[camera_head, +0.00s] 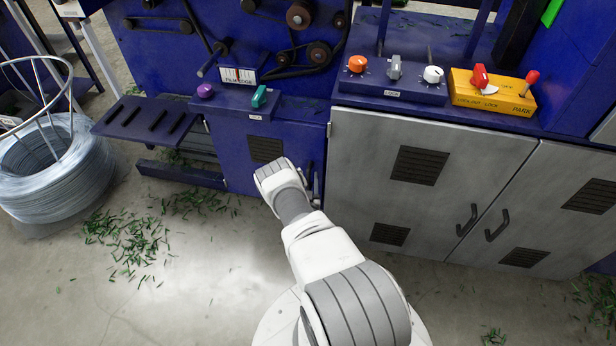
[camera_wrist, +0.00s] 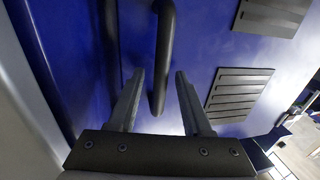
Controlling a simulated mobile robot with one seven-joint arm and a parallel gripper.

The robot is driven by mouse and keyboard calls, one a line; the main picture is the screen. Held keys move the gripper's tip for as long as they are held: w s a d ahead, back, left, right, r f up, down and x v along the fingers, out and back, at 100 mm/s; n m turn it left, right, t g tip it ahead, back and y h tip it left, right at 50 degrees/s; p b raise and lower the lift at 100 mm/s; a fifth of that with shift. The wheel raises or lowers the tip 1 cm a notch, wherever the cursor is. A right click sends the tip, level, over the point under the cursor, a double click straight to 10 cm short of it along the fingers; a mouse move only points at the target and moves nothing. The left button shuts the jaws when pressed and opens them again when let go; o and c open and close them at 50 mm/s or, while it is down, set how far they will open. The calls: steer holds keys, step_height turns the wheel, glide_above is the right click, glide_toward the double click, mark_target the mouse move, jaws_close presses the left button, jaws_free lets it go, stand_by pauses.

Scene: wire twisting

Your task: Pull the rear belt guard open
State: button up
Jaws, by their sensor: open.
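The rear belt guard appears to be the blue panel (camera_head: 235,150) in the head view, with a dark vent on it. It looks shut, flush with the machine front. In the wrist view the blue panel (camera_wrist: 205,40) fills most of the picture. Its dark upright bar handle (camera_wrist: 163,35) comes down from the top edge. My gripper (camera_wrist: 159,73) is open, with one finger on each side of the handle's lower end in the picture. I see no clear contact, and depth is hard to judge. In the head view my arm hides most of the gripper.
Grey cabinet doors (camera_head: 400,200) stand to the right of the blue panel. Control knobs and a yellow lockout box (camera_head: 492,97) sit above. A wire coil (camera_head: 55,175) stands at the left. Green scraps (camera_head: 130,240) litter the floor, which is otherwise clear in front.

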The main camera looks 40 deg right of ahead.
jaws_close()
stand_by(1.4)
